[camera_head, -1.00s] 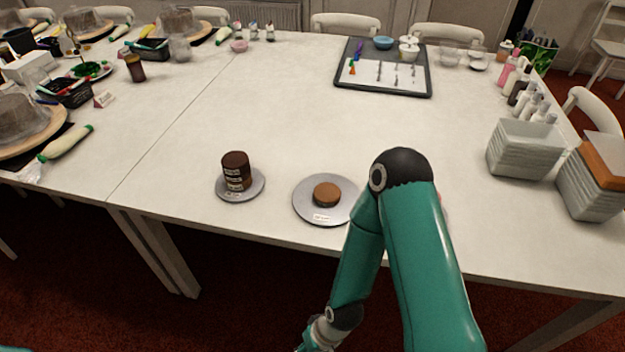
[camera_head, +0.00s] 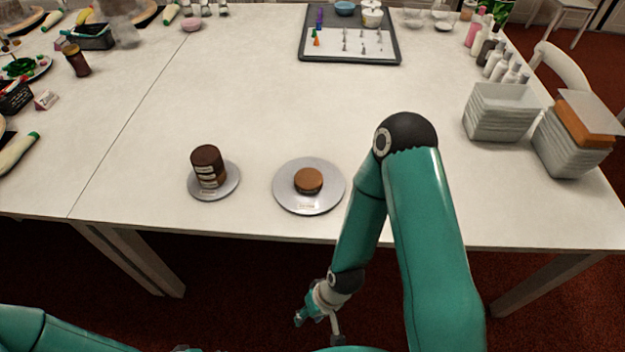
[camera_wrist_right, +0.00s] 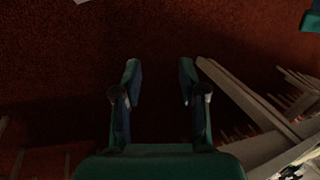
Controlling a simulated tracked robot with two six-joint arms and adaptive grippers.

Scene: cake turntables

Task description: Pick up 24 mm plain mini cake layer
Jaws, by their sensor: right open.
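A short round brown cake layer (camera_head: 308,180) lies flat on a round grey turntable (camera_head: 326,201) near the table's front edge. To its left, a taller dark brown stack of layers (camera_head: 207,166) with pale labels stands on a smaller grey plate (camera_head: 228,186). The labels are too small to read, so I cannot tell which layer is 24 mm. My right gripper (camera_head: 318,323) hangs below and in front of the table edge, apart from the cakes. In the right wrist view it (camera_wrist_right: 160,78) is open and empty over the red carpet.
A dark tray (camera_head: 393,58) with piping nozzles lies at the back. Stacked grey containers (camera_head: 500,112) and bottles (camera_head: 497,66) stand at the right. The table middle is clear. My right arm covers part of the front edge. A table leg (camera_wrist_right: 245,98) shows beside the right gripper.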

